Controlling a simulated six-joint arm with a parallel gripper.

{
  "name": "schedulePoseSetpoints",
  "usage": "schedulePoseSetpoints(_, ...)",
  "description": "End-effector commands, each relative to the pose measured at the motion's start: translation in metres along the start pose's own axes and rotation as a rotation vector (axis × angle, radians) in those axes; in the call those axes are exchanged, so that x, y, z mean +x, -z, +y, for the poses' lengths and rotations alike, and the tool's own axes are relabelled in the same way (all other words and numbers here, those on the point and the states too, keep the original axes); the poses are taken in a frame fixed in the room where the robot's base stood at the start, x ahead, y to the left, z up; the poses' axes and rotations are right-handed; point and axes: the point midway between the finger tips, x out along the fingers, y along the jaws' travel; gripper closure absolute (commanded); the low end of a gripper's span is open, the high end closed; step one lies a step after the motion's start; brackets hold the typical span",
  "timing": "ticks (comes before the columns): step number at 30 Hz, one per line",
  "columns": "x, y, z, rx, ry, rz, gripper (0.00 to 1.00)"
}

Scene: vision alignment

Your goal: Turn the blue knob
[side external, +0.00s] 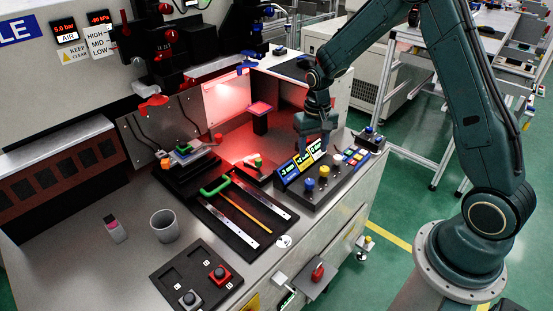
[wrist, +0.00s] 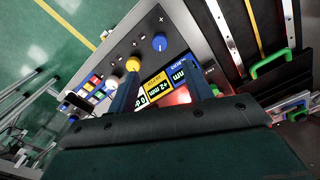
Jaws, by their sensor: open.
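The blue knob (side external: 309,184) is the nearest of a row of three knobs on the dark control panel (side external: 318,199), and it also shows in the wrist view (wrist: 160,42). The yellow knob (side external: 324,171) and white knob (side external: 337,159) follow along the row. My gripper (side external: 314,148) is over the far side of the panel by the small displays, apart from the blue knob. In the wrist view my gripper (wrist: 162,75) has its two fingers spread with nothing between them; the blue knob lies beyond the fingertips. The left fingertip appears close to the yellow knob in that view.
Lit displays (side external: 301,160) stand behind the knobs. Several coloured buttons (side external: 356,157) are at the panel's far right. A black plate with rails (side external: 244,216) and a green handle (side external: 215,186) lie left of the panel. A grey cup (side external: 164,226) stands further left.

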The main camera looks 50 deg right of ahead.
Motion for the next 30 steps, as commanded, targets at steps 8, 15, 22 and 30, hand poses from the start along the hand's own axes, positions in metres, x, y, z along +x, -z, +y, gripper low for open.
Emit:
schedulePoseSetpoints(8, 0.034, -0.001, 0.000, 0.000, -0.001, -0.005, 0.50)
schedulePoseSetpoints(15, 0.067, -0.001, 0.000, 0.000, -0.001, -0.004, 0.50)
schedulePoseSetpoints(22, 0.097, -0.001, 0.000, 0.000, -0.001, -0.003, 0.50)
schedulePoseSetpoints(30, 0.121, -0.001, 0.000, 0.000, -0.001, -0.002, 0.50)
